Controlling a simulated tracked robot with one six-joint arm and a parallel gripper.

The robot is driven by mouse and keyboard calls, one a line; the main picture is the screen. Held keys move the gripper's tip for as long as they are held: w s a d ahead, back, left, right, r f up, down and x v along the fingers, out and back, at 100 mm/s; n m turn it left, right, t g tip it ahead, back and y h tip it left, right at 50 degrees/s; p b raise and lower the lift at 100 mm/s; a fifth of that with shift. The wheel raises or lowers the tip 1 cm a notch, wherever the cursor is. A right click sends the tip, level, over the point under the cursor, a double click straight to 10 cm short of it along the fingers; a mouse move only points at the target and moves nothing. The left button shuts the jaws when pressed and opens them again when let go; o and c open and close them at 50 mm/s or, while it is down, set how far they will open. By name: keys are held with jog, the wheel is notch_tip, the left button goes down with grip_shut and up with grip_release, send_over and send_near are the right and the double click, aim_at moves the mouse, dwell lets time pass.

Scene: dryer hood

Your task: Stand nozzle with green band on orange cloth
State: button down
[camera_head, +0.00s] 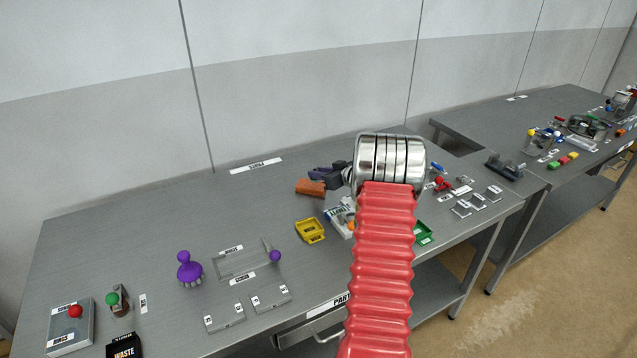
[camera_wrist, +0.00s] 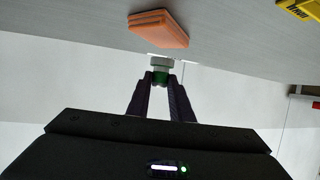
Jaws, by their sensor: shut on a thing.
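The nozzle (camera_wrist: 160,62) shows in the wrist view as a small pale grey piece with a green band. My gripper (camera_wrist: 160,80) is shut on it at the green band, and the fingers hide part of it. The orange cloth (camera_wrist: 160,28) is a folded flat block on the grey table, just beyond the nozzle in the wrist view. A gap seems to show between nozzle and cloth. In the head view the orange cloth (camera_head: 310,188) lies just below my dark gripper (camera_head: 316,174). I cannot make out the nozzle there.
A yellow tray (camera_head: 310,231) stands in front of the cloth. My red arm hides part of the table to the right. A purple knobbed thing (camera_head: 188,269) and clear holders (camera_head: 240,262) stand at the left. The table behind the cloth is mostly bare up to the wall.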

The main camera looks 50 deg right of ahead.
jog(key=shift+f, duration=1.75)
jog(key=shift+f, duration=0.1)
jog(key=c, duration=1.6)
grip_release()
jog(key=shift+s+r, duration=0.25)
jog(key=shift+s, duration=0.05)
jog(key=v, duration=1.1)
jog(key=shift+s, duration=0.2)
